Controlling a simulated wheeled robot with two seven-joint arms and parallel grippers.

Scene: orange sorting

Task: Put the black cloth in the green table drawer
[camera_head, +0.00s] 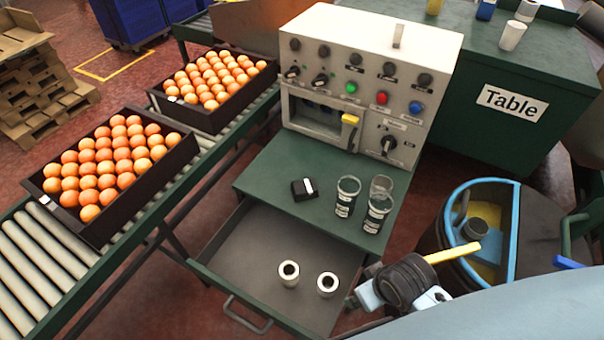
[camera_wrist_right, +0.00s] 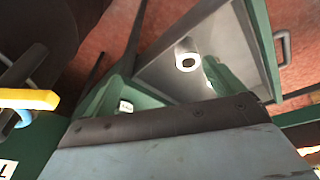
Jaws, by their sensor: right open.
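A small black item with a white patch (camera_head: 301,191), which seems to be the folded black cloth, lies on the green table top (camera_head: 275,172) below the control panel. The green table drawer (camera_head: 245,245) is pulled out and holds two white cylinders (camera_head: 289,275). The drawer also shows in the right wrist view (camera_wrist_right: 255,45), with one white cylinder (camera_wrist_right: 186,52) visible. My right gripper (camera_head: 359,286) is at the drawer's right side, open and empty, away from the black item. Its spread fingers show in the wrist view (camera_wrist_right: 165,88). My left gripper is out of view.
Several labelled glasses (camera_head: 346,197) stand right of the black item. A control box (camera_head: 362,70) rises behind. A round bin (camera_head: 430,240) with a yellow-handled tool (camera_head: 452,253) is beside my right arm. Orange crates (camera_head: 165,165) sit on the left conveyor. The drawer's left part is clear.

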